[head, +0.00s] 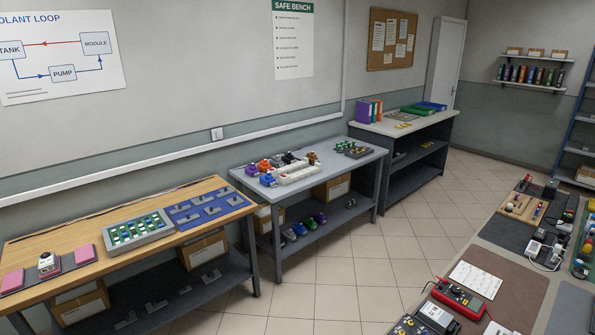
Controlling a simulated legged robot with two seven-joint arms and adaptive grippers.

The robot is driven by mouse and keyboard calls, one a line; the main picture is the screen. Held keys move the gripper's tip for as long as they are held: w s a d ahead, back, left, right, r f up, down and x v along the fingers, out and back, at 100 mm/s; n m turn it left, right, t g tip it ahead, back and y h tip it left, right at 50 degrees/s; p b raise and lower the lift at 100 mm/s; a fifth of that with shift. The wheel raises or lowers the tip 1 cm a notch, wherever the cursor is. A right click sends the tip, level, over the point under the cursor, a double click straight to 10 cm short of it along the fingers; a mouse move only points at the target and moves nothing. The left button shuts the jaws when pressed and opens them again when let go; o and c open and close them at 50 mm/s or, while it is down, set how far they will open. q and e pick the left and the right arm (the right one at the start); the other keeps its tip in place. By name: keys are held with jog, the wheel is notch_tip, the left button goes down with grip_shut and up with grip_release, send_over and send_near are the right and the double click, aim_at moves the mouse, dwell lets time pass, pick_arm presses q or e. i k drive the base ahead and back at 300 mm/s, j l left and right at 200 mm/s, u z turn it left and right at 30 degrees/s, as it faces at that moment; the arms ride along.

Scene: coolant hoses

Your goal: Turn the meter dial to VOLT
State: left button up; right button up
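A red-cased device with a dark face (460,298), which looks like the meter, lies on the bench at the lower right. It is small in view, and I cannot read its dial or any VOLT mark. Neither of my grippers is in view.
The right bench carries a white printed sheet (475,279), a brown mat (515,293) and several small parts farther back. A wooden bench (85,222) and a grey bench (345,152) stand along the left wall. Tiled floor (345,270) lies clear between the rows.

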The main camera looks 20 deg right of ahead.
aim_at(455, 291)
jog(key=i+j+z, duration=0.1)
jog(key=i+z, duration=0.15)
jog(key=z, duration=0.25)
jog(key=i+j+z, duration=0.2)
jog(key=z, duration=0.25)
jog(key=i+j+z, duration=0.2)
jog(key=z, duration=0.3)
jog(key=i+j+z, duration=0.1)
jog(key=j+z, duration=0.7)
jog(key=z, duration=0.15)
